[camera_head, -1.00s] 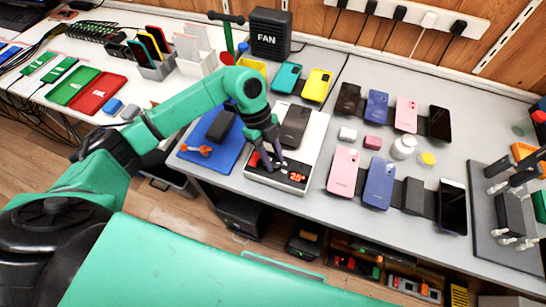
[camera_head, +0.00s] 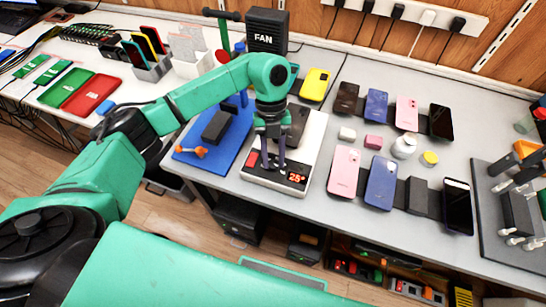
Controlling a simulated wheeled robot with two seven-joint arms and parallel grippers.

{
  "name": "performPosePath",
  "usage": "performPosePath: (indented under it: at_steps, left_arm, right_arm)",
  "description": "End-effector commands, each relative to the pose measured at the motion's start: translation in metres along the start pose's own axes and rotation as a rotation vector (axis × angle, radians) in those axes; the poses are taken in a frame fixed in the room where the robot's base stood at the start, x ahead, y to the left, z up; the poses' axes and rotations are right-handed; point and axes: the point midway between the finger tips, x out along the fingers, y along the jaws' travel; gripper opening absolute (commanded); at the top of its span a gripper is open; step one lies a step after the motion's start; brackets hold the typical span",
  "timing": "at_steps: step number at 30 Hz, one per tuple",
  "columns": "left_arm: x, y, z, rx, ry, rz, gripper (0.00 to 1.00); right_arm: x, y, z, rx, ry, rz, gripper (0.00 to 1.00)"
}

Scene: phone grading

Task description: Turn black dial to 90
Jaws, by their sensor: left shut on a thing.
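A white heating unit (camera_head: 313,135) stands on the grey bench with a dark phone (camera_head: 299,117) lying on it. Its front panel has a lit red display (camera_head: 297,178) that reads 25°. My left gripper (camera_head: 272,165) points down at this front panel, just left of the display. Its fingers are closed around the black dial, which they almost fully hide, so I cannot read the dial's angle. My right gripper is out of view.
A blue mat (camera_head: 228,148) with an orange-handled tool (camera_head: 196,151) lies left of the unit. Several phones lie to the right. A black FAN box (camera_head: 266,38) stands behind. A dark fixture (camera_head: 512,215) is at the far right.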

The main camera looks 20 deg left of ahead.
Motion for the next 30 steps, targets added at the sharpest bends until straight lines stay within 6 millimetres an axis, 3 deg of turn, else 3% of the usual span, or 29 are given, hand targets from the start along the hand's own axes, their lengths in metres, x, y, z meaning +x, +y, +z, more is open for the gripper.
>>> performPosePath:
  at_steps: [15, 16, 18, 30]
  left_arm:
    - [-0.0020, -0.0009, -0.0001, 0.023, -0.002, 0.005, 0.00]
    - [-0.0020, -0.0009, 0.0000, 0.023, -0.003, 0.005, 0.42]
    - [-0.0018, -0.0009, 0.0000, 0.023, -0.002, 0.006, 0.64]
    - [-0.0064, -0.0006, 0.0006, 0.022, -0.003, 0.007, 0.64]
  right_arm:
    - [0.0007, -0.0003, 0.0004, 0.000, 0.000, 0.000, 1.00]
    - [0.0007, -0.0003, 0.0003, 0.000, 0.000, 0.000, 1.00]
    - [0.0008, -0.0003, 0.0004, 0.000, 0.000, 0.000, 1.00]
    - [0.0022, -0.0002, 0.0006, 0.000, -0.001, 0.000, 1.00]
